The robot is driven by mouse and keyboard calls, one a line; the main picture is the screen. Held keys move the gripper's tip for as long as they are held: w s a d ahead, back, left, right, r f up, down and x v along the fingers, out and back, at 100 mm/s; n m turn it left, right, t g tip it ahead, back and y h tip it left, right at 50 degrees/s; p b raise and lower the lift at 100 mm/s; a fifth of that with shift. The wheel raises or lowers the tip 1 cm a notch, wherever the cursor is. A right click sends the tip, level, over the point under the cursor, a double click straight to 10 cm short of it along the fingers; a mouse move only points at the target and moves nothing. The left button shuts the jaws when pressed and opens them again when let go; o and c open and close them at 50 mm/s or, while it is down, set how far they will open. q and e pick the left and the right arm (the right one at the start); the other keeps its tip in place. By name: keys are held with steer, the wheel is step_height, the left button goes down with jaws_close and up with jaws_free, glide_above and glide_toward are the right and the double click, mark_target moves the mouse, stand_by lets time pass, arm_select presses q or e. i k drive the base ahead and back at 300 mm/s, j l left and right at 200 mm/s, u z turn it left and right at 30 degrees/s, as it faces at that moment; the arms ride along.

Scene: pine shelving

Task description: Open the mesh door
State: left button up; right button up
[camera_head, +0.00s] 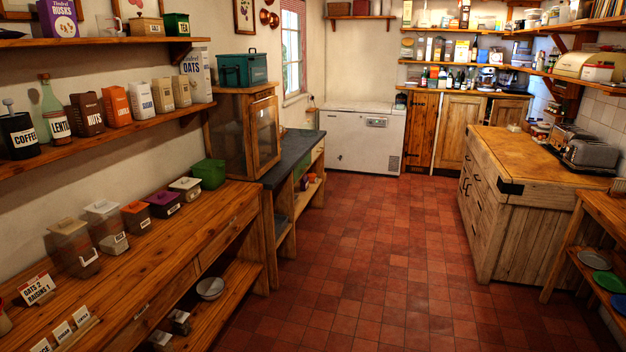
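A small wooden cabinet (228,130) stands on the left-hand counter run, at its far end. Its framed door (266,133) faces right, toward the aisle, and has a pale panel that looks like mesh. The door appears shut against the cabinet, though the view is too small to tell for certain. A small knob or latch on the door is too small to make out clearly. Neither of my grippers is in view.
A teal box (243,69) sits on the cabinet. A green container (209,173) stands just before it on the wooden counter (165,255). The tiled floor (365,240) is clear between this side and the wooden island (520,160). A white chest freezer (362,138) stands at the back.

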mark_target(261, 104)
steer(key=i, duration=2.85)
